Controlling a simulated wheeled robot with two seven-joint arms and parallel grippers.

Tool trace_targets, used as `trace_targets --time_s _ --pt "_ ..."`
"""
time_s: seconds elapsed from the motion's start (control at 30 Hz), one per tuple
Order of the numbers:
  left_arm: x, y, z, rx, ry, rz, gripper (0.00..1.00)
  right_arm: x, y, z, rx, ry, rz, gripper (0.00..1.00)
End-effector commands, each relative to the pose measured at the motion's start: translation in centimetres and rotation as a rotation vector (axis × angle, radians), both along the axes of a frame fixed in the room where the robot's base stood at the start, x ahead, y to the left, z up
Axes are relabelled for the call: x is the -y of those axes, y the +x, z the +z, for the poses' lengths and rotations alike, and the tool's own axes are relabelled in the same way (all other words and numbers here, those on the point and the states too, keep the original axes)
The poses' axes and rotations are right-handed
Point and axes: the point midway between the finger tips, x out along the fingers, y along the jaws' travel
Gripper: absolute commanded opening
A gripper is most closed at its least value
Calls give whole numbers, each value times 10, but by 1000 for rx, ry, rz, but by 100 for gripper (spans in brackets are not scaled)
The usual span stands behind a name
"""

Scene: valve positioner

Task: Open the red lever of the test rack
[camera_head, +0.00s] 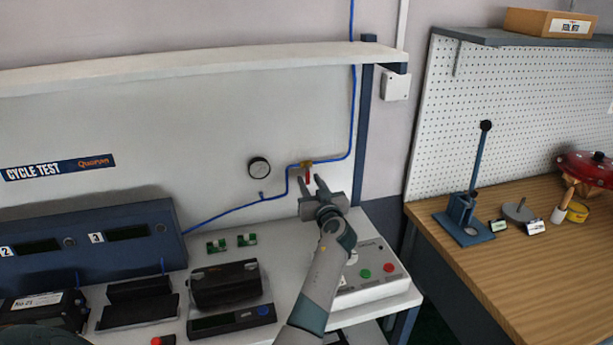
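The red lever (308,175) hangs down from a brass valve (305,164) on the blue pipe of the test rack, in the middle of the head view. The fingers are apart, and the lever's lower end shows between the fingertips. I cannot tell whether either finger touches it. The wrist hides part of the panel behind. My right gripper is not in view.
A round gauge (259,167) is left of the valve. A control box (372,274) with green and red buttons sits beside my forearm. Black devices (226,285) stand on the bench at left. A shelf (190,66) runs above. A wooden workbench (500,270) is at right.

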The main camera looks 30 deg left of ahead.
Motion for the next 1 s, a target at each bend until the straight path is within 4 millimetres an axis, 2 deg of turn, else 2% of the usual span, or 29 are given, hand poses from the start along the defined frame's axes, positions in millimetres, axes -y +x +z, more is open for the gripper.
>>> trace_targets --time_s 0.37,0.5,1.0 --pt "1 0 0 -1 1 0 30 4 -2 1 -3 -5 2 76" --pt "1 0 0 -1 1 0 0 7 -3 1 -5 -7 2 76" --pt "-1 -2 0 -43 38 0 0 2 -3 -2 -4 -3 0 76"
